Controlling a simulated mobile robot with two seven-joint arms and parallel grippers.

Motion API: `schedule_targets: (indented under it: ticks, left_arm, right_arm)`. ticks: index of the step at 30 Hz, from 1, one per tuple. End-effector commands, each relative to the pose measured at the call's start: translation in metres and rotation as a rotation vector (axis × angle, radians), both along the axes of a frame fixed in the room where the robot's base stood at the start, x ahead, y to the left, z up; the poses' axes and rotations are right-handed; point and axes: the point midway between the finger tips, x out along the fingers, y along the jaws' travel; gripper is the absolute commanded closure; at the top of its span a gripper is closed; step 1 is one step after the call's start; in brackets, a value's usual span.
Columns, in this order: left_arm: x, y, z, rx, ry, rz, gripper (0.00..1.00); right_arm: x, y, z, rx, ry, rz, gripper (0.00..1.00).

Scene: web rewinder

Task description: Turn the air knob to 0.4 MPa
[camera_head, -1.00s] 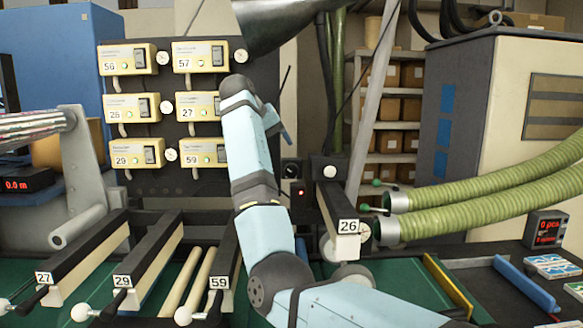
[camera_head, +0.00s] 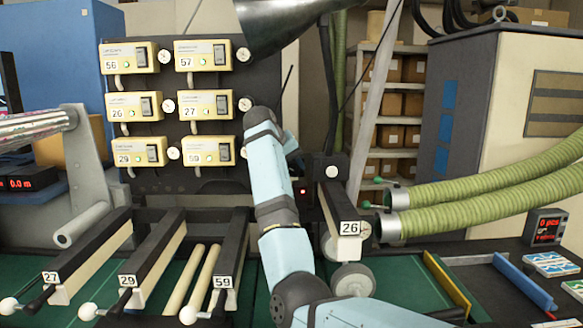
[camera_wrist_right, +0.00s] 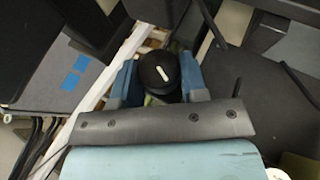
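The air knob (camera_wrist_right: 156,72) is a round black knob with a white pointer line, seen in the right wrist view. The line runs diagonally, from upper left to lower right. My right gripper (camera_wrist_right: 158,70) has its two blue fingers on either side of the knob, one left and one right, open around it. I cannot tell whether the fingers touch it. In the head view my right gripper (camera_head: 291,146) is mostly behind my own wrist, and I cannot make out the knob there. No 0.4 MPa reading is legible. My left gripper is out of view.
A dark panel left of my arm carries several numbered yellow boxes, including 27 (camera_head: 205,105), with small gauges beside them. Right of my arm are a small box with a red light (camera_head: 303,191), the bar numbered 26 (camera_head: 347,228) and green hoses (camera_head: 480,190).

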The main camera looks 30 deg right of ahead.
Motion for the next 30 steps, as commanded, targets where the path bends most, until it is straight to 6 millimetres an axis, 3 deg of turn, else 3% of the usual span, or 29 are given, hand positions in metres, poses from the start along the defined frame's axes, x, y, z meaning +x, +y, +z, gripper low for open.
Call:
schedule_targets:
  ticks: [1,2,8,18,28,29,30]
  left_arm:
    - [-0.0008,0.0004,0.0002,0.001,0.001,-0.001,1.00]
    - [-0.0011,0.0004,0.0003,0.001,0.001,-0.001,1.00]
    - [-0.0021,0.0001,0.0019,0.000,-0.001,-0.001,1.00]
    - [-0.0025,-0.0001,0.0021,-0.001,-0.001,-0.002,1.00]
    - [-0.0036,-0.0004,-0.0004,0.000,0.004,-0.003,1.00]
    - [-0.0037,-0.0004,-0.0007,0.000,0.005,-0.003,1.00]
    - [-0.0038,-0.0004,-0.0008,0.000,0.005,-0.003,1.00]
  right_arm:
    - [0.0002,0.0007,-0.0002,0.001,0.000,0.001,0.76]
    - [0.0002,0.0007,-0.0002,0.001,0.000,0.001,0.83]
    - [-0.0004,0.0000,0.0011,0.049,-0.031,0.000,0.84]
    - [-0.0022,-0.0028,0.0021,0.404,-0.248,0.002,0.84]
    - [-0.0021,-0.0031,0.0022,0.426,-0.262,0.002,0.84]
    - [-0.0021,-0.0032,0.0022,0.425,-0.261,0.001,0.53]
    - [-0.0021,-0.0032,0.0022,0.425,-0.261,0.002,0.44]
